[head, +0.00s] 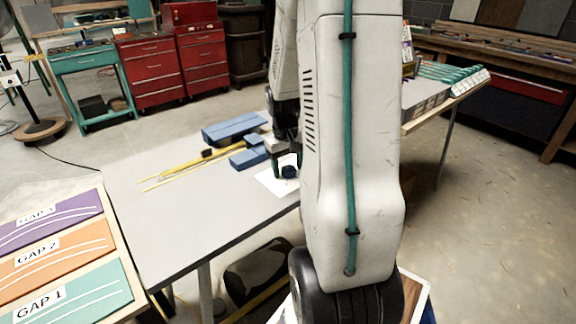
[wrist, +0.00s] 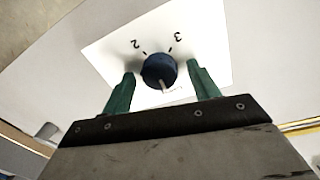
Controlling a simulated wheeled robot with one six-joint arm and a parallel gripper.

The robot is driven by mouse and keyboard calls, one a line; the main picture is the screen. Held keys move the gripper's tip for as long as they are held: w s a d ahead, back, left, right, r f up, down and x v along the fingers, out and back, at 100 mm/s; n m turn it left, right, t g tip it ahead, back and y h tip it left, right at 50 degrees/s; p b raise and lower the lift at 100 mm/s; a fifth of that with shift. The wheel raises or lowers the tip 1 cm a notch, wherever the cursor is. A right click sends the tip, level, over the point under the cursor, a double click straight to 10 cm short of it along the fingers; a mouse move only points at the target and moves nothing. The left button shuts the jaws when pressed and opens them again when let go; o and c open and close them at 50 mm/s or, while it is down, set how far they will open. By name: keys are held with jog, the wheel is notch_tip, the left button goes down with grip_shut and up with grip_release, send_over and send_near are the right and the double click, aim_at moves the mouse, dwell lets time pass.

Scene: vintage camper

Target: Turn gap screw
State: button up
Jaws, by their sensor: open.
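The gap screw is a round dark blue knob (wrist: 158,70) on a white card (wrist: 112,50) marked with ticks and the digits 2 and 3. A pale pointer line on the knob faces the gripper side, by small lettering too blurred to read. My gripper (wrist: 160,84) is open, with one green finger on each side of the knob; I cannot tell if they touch it. In the head view the knob (head: 289,171) sits on the white card (head: 268,184) on the grey table, below my gripper (head: 287,158), partly hidden by my arm.
Blue blocks (head: 233,128) and yellow strips (head: 180,171) lie on the grey table (head: 190,220) left of the card. A board with purple, orange and teal panels (head: 60,250) marked GAP 3, GAP 2 and GAP 1 stands at the left. The table's front left is clear.

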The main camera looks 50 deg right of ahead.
jog(key=c, duration=1)
jog(key=shift+o, duration=0.2)
jog(key=m, duration=0.8)
jog(key=shift+d+m+y, duration=0.1)
jog(key=shift+m+y, duration=0.2)
jog(key=m, duration=0.4)
jog(key=shift+d+m, duration=0.1)
jog(key=shift+m, duration=2.4)
jog(key=shift+y, duration=0.3)
